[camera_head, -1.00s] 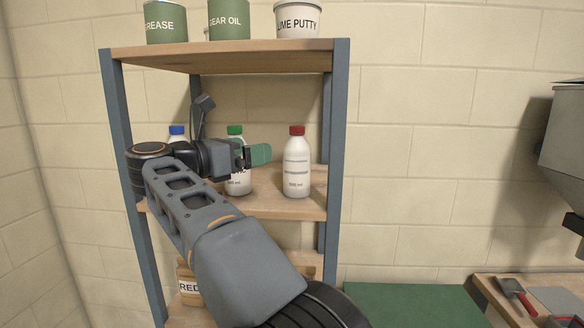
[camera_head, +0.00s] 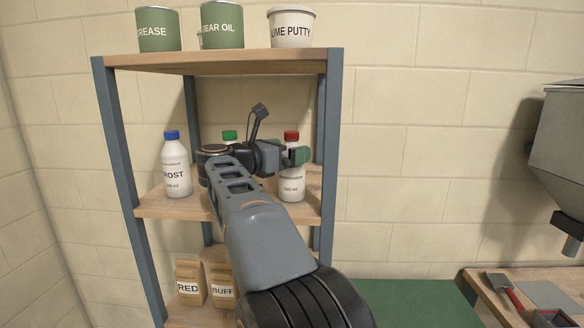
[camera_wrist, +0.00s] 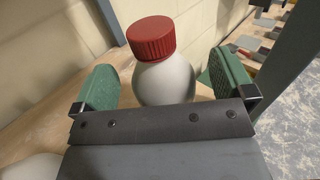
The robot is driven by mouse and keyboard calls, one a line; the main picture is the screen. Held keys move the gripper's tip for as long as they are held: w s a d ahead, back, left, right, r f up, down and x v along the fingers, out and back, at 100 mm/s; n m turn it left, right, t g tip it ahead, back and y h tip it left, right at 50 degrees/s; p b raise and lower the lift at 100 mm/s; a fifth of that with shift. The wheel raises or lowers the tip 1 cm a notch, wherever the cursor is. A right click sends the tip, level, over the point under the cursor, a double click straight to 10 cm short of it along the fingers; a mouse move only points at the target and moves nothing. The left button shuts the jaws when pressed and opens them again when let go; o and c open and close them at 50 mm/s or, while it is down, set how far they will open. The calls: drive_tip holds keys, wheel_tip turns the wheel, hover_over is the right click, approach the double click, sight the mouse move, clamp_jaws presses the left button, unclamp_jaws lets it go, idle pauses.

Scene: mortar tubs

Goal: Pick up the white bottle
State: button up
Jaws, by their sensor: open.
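Three white bottles with differently coloured caps stand on the middle shelf. The red-capped bottle (camera_head: 292,189) is at the right, and my gripper (camera_head: 297,156) is at its upper part. In the wrist view the same red-capped bottle (camera_wrist: 163,80) stands upright between my two green finger pads, with visible gaps on both sides. My gripper (camera_wrist: 165,85) is open. The blue-capped bottle (camera_head: 176,172), labelled "…ROST", stands at the left. The green-capped bottle (camera_head: 230,135) is mostly hidden behind my arm. The red-capped bottle's lower body is hidden in the wrist view.
The shelf unit's right post (camera_head: 330,150) is close beside the red-capped bottle. The top board (camera_head: 220,62) spans above my gripper and holds several cans. Bags (camera_head: 190,281) stand on the lower shelf. A bench (camera_head: 510,310) with a trowel is at the right.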

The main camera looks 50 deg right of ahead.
drive_tip(key=shift+s+d, duration=0.1)
drive_tip(key=shift+d, duration=0.7)
drive_tip(key=shift+r, duration=0.1)
drive_tip(key=c, duration=1.7)
